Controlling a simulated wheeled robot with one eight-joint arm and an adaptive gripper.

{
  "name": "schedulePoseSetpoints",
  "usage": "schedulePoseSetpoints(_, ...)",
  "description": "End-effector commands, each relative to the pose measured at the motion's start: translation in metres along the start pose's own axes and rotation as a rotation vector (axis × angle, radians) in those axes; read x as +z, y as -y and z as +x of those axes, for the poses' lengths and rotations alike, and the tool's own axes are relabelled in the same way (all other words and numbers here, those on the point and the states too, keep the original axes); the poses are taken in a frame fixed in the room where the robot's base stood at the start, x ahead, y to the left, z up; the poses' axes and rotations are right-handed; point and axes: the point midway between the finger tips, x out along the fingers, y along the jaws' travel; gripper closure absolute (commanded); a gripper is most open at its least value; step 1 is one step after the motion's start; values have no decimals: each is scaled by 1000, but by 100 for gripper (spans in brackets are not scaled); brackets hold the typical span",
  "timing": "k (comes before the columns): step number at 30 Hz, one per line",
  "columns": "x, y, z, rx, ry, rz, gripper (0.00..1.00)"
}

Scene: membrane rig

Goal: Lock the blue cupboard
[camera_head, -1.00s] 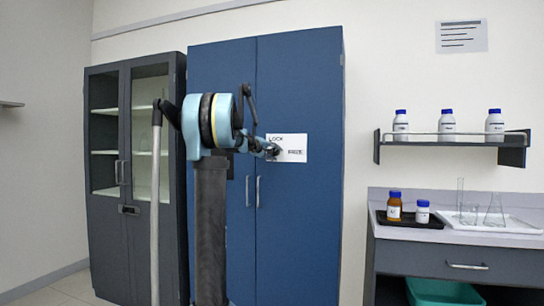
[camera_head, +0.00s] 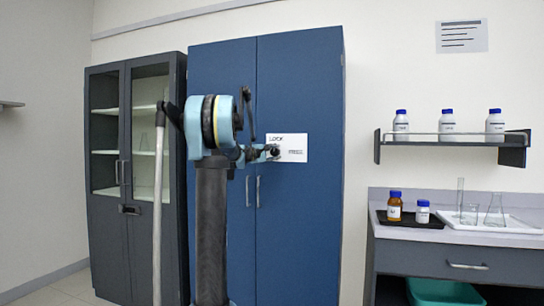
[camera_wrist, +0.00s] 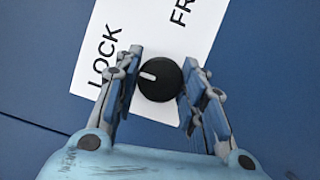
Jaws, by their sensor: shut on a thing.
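The blue cupboard (camera_head: 300,220) stands closed against the wall, with two doors and a vertical handle on each. A white label plate (camera_head: 294,148) on its right door reads LOCK and FREE. In the wrist view the plate (camera_wrist: 150,30) carries a round black knob (camera_wrist: 163,88) with a white pointer mark. The mark points left, toward the side of the word LOCK. My gripper (camera_wrist: 158,74) has its fingers on both sides of the knob and is shut on it. In the head view my gripper (camera_head: 273,151) is at the plate and hides most of the knob.
A grey glass-door cabinet (camera_head: 126,250) stands left of the cupboard. To the right are a wall shelf (camera_head: 450,143) with several bottles and a counter (camera_head: 380,205) with trays and glassware. A green bin (camera_head: 440,292) is below the counter.

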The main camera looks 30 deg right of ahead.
Motion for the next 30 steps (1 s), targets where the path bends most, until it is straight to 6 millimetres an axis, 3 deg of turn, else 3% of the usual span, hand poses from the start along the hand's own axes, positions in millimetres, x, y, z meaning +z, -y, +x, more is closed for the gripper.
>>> schedulePoseSetpoints(16,-1,2,0,7,-2,-21,86)
schedulePoseSetpoints(17,-1,2,0,7,-2,-21,58)
schedulePoseSetpoints(19,0,2,0,7,-1,-21,43)
schedulePoseSetpoints(30,1,1,-1,8,1,-21,43)
